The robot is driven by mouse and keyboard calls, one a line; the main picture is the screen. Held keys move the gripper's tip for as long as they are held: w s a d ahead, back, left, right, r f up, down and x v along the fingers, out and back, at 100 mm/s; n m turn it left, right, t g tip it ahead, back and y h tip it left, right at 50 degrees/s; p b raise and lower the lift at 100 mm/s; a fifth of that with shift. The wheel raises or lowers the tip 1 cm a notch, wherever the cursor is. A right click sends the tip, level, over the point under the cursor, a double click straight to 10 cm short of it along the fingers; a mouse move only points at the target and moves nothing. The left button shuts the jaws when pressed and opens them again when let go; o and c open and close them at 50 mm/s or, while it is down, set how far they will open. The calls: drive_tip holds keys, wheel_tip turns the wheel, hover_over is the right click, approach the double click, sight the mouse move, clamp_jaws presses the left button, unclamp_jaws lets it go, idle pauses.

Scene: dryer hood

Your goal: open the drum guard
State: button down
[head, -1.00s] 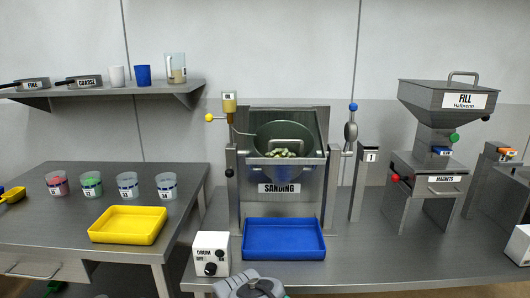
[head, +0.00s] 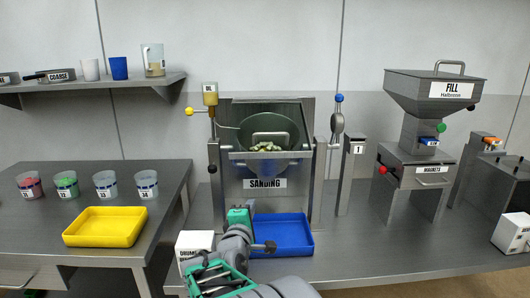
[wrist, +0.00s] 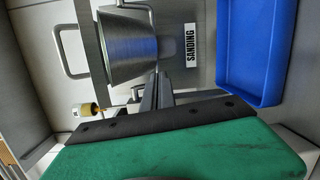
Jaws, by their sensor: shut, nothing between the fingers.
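The drum (head: 286,129) is a grey metal bowl with pale green pieces in it, in the middle machine marked SANDING. The drum guard appears as a see-through panel with a grey frame bar (head: 238,155) and a U-shaped handle (head: 270,134), across the drum's front. The wrist view shows the drum (wrist: 128,45) and a U-shaped handle (wrist: 62,52) at upper left. My gripper (head: 250,208) is shut and empty, below and left of the handle, in front of the machine and apart from the guard. Its fingers (wrist: 157,90) also show in the wrist view.
A blue tray (head: 290,235) lies below the drum, just right of my gripper. An oil bottle (head: 210,94) and a lever with a blue knob (head: 338,98) flank the machine. My arm partly covers the white drum control box (head: 194,242). A yellow tray (head: 105,227) lies left.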

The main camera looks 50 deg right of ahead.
drive_tip(key=s+d+r+n+h, duration=0.3)
drive_tip(key=d+r+n+h, duration=0.1)
drive_tip(key=r, duration=0.1)
drive_tip(key=n+t, duration=0.8)
drive_tip(key=n, duration=0.7)
approach(267, 147)
drive_tip(key=s+a+r, duration=0.1)
drive_tip(key=s+a, duration=0.1)
drive_tip(key=a, duration=0.1)
drive_tip(key=p+x, duration=0.2)
drive_tip(key=x, duration=0.1)
drive_tip(key=p+x, duration=0.2)
drive_tip(key=x, duration=0.1)
drive_tip(key=p+x, duration=0.3)
drive_tip(key=shift+s+r, duration=0.3)
drive_tip(key=shift+r, duration=0.05)
drive_tip(key=shift+w+d+r+p, duration=0.15)
drive_tip(key=shift+w+d+p, duration=0.1)
drive_tip(key=shift+d+p, duration=0.05)
drive_tip(key=shift+w+d, duration=0.15)
